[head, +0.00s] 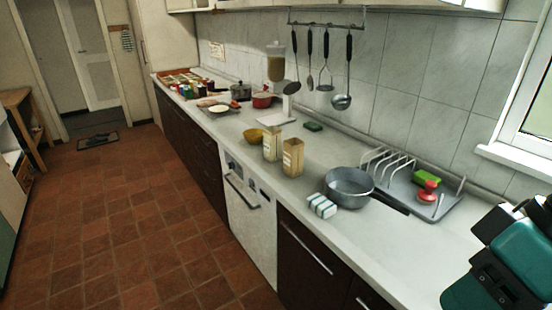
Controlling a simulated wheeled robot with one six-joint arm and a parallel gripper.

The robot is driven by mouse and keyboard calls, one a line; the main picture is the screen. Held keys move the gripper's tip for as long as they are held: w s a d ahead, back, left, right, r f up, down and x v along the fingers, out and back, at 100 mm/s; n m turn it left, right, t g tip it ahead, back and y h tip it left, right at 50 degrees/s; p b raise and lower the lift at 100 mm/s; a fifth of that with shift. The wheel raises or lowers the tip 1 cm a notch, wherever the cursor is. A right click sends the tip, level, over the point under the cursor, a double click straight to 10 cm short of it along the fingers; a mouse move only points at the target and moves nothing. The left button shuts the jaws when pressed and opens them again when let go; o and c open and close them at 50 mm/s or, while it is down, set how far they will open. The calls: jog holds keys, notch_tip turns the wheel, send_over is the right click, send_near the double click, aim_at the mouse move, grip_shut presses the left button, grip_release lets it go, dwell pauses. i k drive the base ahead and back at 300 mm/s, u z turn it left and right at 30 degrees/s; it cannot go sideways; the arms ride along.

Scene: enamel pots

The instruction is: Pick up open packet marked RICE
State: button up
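Two tall tan packets stand upright close together on the white counter (330,235), near the middle of the head view. One packet (272,143) is farther back to the left, and the other packet (292,157) is nearer to the right. Both carry label marks too small to read, so I cannot tell which one says RICE. I cannot tell clearly whether their tops are open. Part of my teal and black arm shows at the lower right, well apart from the packets. My gripper's fingertips are not in view.
A grey pan (349,186), a white and teal block (322,205) and a dish rack (420,192) stand to the right. Utensils (325,72) hang on the wall behind. The tiled floor (110,220) in front is clear.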

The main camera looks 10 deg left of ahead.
aim_at(272, 144)
jog(key=z, duration=0.15)
jog(key=k, duration=0.35)
jog(key=u, duration=1.35)
jog(key=i, duration=0.95)
jog(key=u, duration=0.55)
jog(key=i, duration=0.95)
jog(key=z, duration=0.85)
jog(key=i, duration=1.05)
jog(key=z, duration=0.85)
